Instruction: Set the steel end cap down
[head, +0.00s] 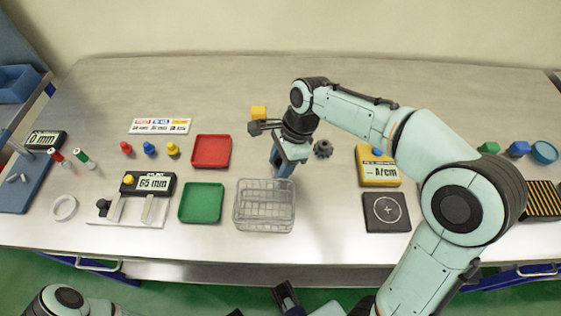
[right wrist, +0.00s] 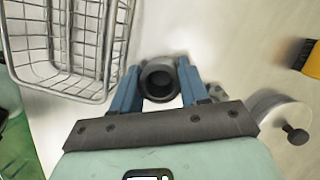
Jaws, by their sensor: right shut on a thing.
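The end cap (right wrist: 160,80) is a dark grey round piece with a hollow centre in the right wrist view. My right gripper (right wrist: 158,88) is shut on it, with one blue finger at each side. In the head view my right gripper (head: 283,168) points down over the bench, just behind the wire basket (head: 264,222). The cap is hidden there by the gripper. I cannot tell whether it touches the bench. A dark part at the bottom edge (head: 287,298) looks like my left gripper; its jaws cannot be made out.
The wire basket also stands close by in the right wrist view (right wrist: 100,55). A dark toothed knob (head: 323,148) lies right of my right gripper. Red (head: 211,151) and green (head: 202,203) trays lie left. A yellow gauge (head: 378,172) and black pad (head: 386,212) lie right.

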